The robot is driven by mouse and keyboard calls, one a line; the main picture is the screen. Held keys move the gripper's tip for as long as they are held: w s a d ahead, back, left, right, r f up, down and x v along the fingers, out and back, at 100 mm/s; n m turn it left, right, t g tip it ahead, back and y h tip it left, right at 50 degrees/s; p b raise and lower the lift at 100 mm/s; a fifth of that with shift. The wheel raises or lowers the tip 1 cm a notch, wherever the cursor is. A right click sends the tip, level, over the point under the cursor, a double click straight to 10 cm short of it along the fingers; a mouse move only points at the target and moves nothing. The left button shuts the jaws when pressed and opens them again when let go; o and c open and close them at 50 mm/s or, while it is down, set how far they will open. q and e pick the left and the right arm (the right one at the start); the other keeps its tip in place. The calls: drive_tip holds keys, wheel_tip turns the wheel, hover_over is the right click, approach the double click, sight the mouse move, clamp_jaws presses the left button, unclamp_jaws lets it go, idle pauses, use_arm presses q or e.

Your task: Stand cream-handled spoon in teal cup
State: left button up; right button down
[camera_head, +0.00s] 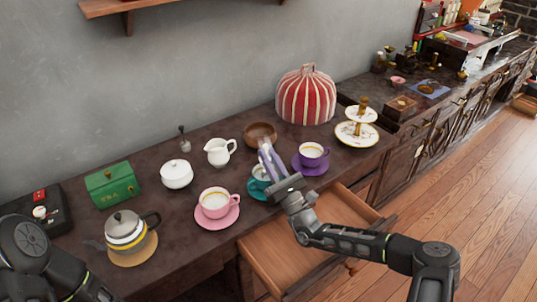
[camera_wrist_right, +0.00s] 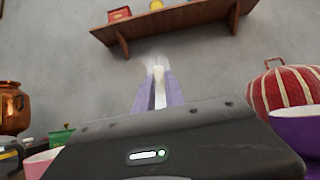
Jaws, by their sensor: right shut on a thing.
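The teal cup (camera_head: 259,174) stands on a teal saucer (camera_head: 254,193) near the table's front edge, partly hidden by my right gripper. My right gripper (camera_head: 266,153) reaches over the cup from the front, its pale purple fingers just right of the cup in the picture. In the right wrist view, the gripper (camera_wrist_right: 158,92) is shut on a narrow cream piece, the handle of the cream-handled spoon (camera_wrist_right: 158,86). The spoon's bowl is hidden, so I cannot tell whether it is inside the cup. My left arm shows at the lower left, but its gripper is out of view.
A purple cup (camera_head: 312,153) stands close on the right, and a pink cup (camera_head: 215,201) on the left. A wooden bowl (camera_head: 260,134) and white creamer (camera_head: 219,151) are behind. An open drawer (camera_head: 290,250) juts out below. A teapot (camera_head: 126,233) stands left.

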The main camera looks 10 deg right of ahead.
drive_tip(key=shift+f, duration=0.25)
drive_tip(key=c, duration=1.3)
unclamp_jaws()
drive_tip(key=shift+r, duration=0.15)
wheel_tip(320, 180, up, 10)
drive_tip(key=shift+f+p, duration=0.15)
drive_tip(key=shift+p, duration=0.25)
